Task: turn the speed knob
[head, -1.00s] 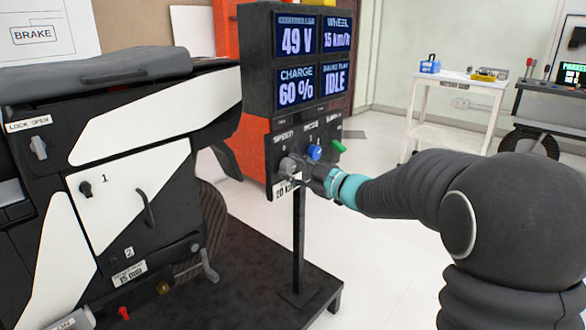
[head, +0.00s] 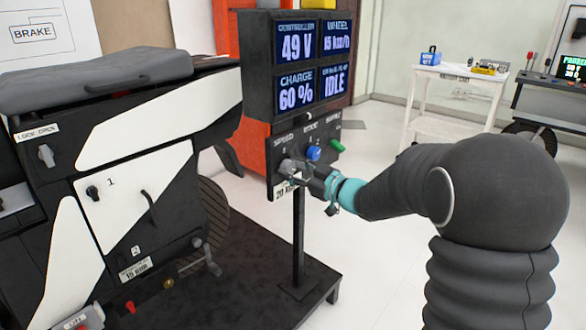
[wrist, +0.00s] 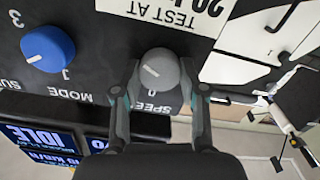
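The speed knob (wrist: 158,72) is a round grey dial with a short white mark, on the black control panel (head: 300,176) under the displays. In the wrist view, the panel appears upside down, with the mark slanted and a "0" beside the knob. My gripper (wrist: 160,75) has one finger on each side of the knob, seemingly touching it. In the head view my gripper (head: 293,172) covers much of the knob. The display (head: 312,65) reads 49 V, 15 km/h, 60 % and IDLE.
The blue mode knob (wrist: 47,48) is close beside the speed knob, and a green knob (head: 336,146) is farther right. A white "TEST AT 20" tag (wrist: 180,12) is on the panel. The black and white chassis (head: 130,180) stands left; a white cart (head: 450,100) is behind.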

